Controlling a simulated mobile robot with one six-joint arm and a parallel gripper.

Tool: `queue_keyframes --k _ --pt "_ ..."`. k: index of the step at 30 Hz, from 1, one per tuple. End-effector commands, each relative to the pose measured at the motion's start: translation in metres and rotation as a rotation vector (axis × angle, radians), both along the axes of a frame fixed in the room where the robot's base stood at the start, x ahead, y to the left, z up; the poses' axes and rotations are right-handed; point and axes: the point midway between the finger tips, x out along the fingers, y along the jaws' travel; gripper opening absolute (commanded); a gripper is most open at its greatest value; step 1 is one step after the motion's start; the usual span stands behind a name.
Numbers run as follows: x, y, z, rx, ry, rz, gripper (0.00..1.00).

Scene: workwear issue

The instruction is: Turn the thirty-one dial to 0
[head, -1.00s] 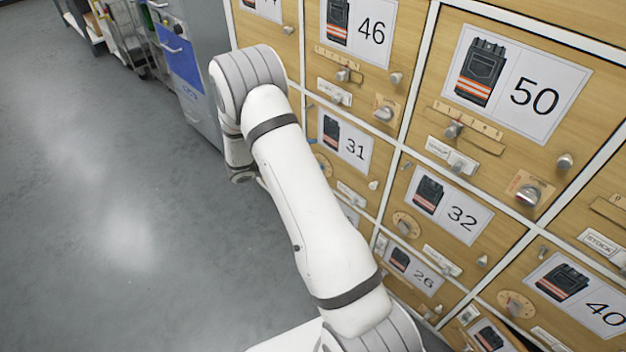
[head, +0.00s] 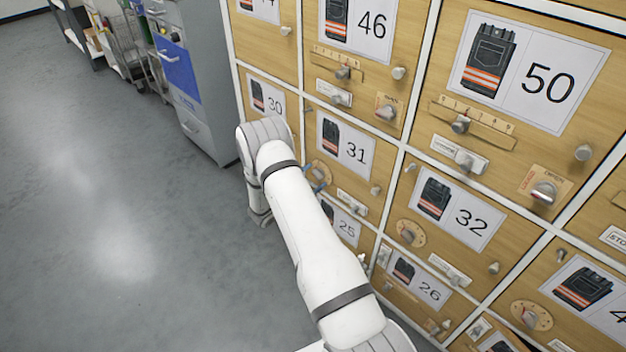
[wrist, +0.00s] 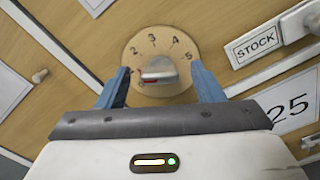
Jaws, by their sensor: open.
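The thirty-one dial is a round wooden disc with a grey knob on the door marked 31 (head: 345,150). In the head view the dial (head: 323,170) is partly hidden by my gripper (head: 317,180). In the wrist view the dial (wrist: 160,45) fills the upper middle, with 2, 3, 4 and 5 readable around its rim. Its knob (wrist: 158,67) has a red mark; which number it points at is unclear. My gripper (wrist: 161,75) is open, its blue fingers on either side of the knob, with gaps showing between them and it.
Door 25 (head: 345,225) is below, door 32 (head: 455,215) to the right and door 30 (head: 266,97) to the left. Open grey floor (head: 110,230) lies left.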

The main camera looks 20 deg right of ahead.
Motion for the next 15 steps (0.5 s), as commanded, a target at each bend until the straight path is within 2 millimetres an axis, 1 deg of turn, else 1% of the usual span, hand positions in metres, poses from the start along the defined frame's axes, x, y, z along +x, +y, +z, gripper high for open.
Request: queue_keyframes --k 4,11,15 --pt "0.0025 -0.0077 -0.0003 0.0 0.0 -0.001 0.61" --pt "0.0029 -0.0079 0.0001 0.001 0.0 0.0 0.61" --pt "0.0028 -0.0076 0.0001 0.001 0.0 0.0 0.5"
